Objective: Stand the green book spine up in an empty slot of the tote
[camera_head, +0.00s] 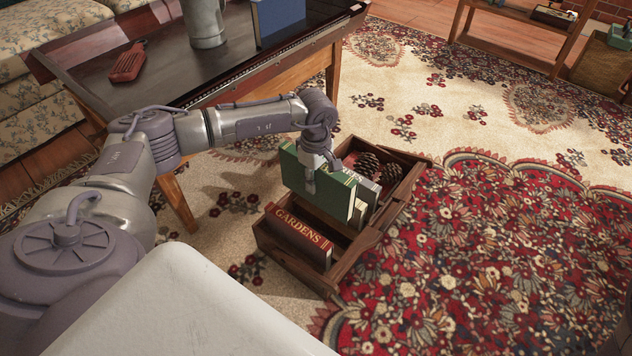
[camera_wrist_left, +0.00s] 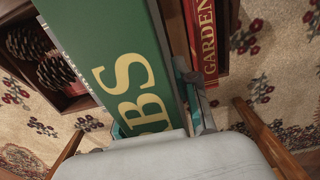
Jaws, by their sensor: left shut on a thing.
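The green book (camera_head: 323,192) is held by my left gripper (camera_head: 318,172) over the wooden tote (camera_head: 330,283). It also fills the middle of the left wrist view (camera_wrist_left: 115,60), where large gold letters show on its green face. The tote stands on the rug. A dark red book with "GARDENS" on its spine (camera_head: 299,238) is in the tote's front part, and its red spine shows in the left wrist view (camera_wrist_left: 206,40). Other books (camera_head: 366,190) stand behind the green one, partly hidden. Whether the green book touches the tote's floor is hidden.
Pine cones (camera_head: 378,168) lie in the tote's far compartment. A dark table (camera_head: 160,75) with a red object (camera_head: 128,62) and a grey mug (camera_head: 205,22) stands at the back left. Patterned rug lies open to the right.

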